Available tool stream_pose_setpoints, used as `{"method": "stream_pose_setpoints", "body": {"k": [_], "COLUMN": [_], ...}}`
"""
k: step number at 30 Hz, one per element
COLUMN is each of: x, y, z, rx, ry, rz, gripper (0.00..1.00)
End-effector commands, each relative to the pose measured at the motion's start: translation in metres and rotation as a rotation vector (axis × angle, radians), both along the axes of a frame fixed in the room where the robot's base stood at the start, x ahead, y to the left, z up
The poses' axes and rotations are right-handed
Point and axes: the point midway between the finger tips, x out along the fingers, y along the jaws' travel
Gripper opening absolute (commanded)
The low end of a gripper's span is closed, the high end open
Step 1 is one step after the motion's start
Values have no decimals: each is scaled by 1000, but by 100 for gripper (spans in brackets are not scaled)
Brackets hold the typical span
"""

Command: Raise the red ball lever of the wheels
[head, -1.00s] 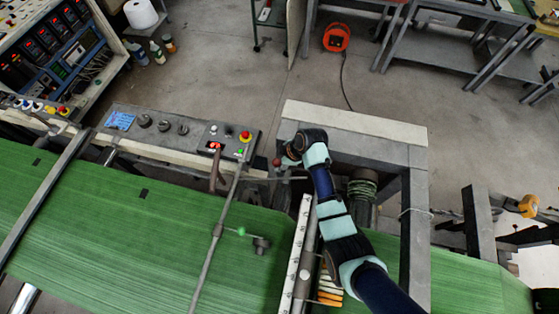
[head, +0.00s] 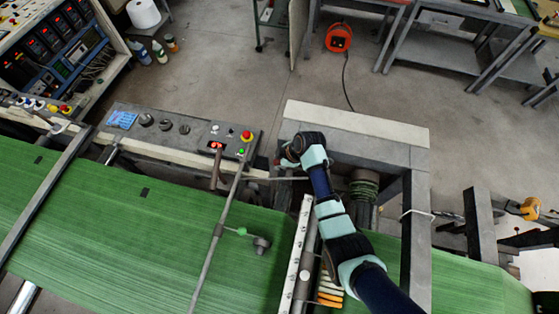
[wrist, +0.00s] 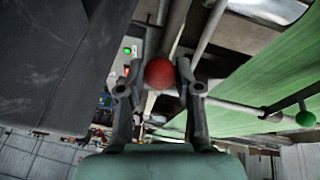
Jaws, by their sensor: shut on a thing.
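The red ball (wrist: 159,73) of the lever sits between the two fingertips of my gripper (wrist: 158,82) in the wrist view. The fingers are shut on it, one on each side. In the head view my gripper (head: 281,162) is at the right end of the control panel, above the near edge of the machine frame. The ball is mostly hidden there by the gripper. The lever's rod behind the ball is hard to make out.
The control panel (head: 170,128) with knobs and lit buttons lies to the left of my gripper. The green web (head: 120,215) runs below. A green ball (head: 242,231) sits on a rod over it. A grey frame (head: 350,125) stands close on the right.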

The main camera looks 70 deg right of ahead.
Motion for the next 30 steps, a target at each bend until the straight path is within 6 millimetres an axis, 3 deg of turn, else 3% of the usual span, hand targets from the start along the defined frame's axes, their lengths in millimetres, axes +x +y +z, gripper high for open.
{"method": "stream_pose_setpoints", "body": {"k": [11, 22, 23, 27, 30], "x": [-6, -9, -9, -9, -9], "y": [0, -1, -1, -1, -1], "z": [-66, -71, -71, -71, -70], "rx": [-31, -31, -31, -31, -32], "ry": [330, 323, 323, 323, 323], "rz": [1, 0, 0, 0, 0], "gripper": [0, 0, 36, 59, 59]}}
